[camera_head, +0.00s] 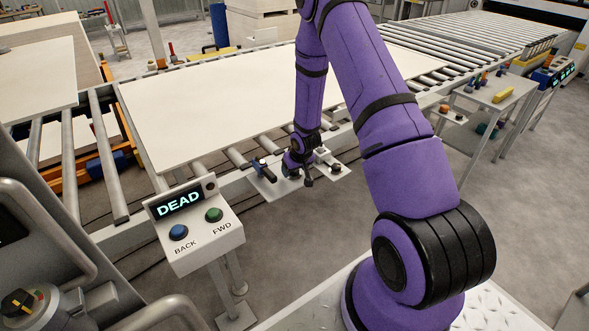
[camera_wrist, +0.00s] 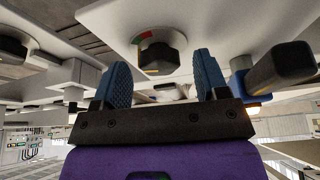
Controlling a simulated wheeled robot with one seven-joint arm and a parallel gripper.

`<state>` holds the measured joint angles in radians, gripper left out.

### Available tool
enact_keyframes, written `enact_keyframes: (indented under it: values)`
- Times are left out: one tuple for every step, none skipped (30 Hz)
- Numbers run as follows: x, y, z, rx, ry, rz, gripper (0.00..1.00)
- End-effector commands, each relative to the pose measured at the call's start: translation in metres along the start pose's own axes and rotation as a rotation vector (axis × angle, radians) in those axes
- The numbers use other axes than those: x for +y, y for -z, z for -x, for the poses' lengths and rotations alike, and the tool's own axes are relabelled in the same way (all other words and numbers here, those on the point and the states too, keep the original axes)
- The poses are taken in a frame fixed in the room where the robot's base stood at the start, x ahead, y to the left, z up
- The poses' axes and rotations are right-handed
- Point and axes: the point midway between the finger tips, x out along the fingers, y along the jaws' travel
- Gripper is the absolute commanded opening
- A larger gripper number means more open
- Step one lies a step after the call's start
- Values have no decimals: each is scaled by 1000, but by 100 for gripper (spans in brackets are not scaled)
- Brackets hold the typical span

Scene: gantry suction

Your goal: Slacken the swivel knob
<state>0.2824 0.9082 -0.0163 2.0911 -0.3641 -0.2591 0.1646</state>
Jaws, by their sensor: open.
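My gripper (camera_head: 299,166) is low at the small white plate (camera_head: 330,183) beside the conveyor, partly hidden by its own wrist. In the wrist view my gripper (camera_wrist: 161,78) has its two blue fingers spread, with nothing held between them. A black knob (camera_wrist: 162,59) on a white block with a red and green mark shows beyond and between the fingertips; contact is not visible. A second black knob (camera_wrist: 14,52) is at the left. I cannot tell which is the swivel knob. In the head view a dark knob (camera_head: 335,168) sits right of my gripper.
A control box (camera_head: 205,238) reading "DEAD" has blue and green buttons. A large pale board (camera_head: 215,100) lies on the rollers. A black knob (camera_head: 18,302) with a yellow mark is at lower left.

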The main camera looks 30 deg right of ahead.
Motion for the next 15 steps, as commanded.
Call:
enact_keyframes:
  values:
    - [0,1,4,1,0,-1,67]
    - [0,1,7,2,0,-1,67]
    - [0,1,11,3,0,-1,67]
    - [0,1,15,3,0,-1,67]
    - [0,1,19,2,0,-1,67]
    - [0,1,26,2,0,0,67]
    - [0,1,31,2,0,0,67]
    - [0,2,36,3,0,0,67]
    - [0,1,43,3,0,0,67]
    - [0,1,48,3,-1,0,67]
    - [1,1,54,4,-1,0,67]
    - [1,1,60,3,-1,-1,67]
    - [1,1,65,3,-1,-1,67]
    - [1,1,70,2,-1,0,67]
    - [0,1,76,3,0,0,67]
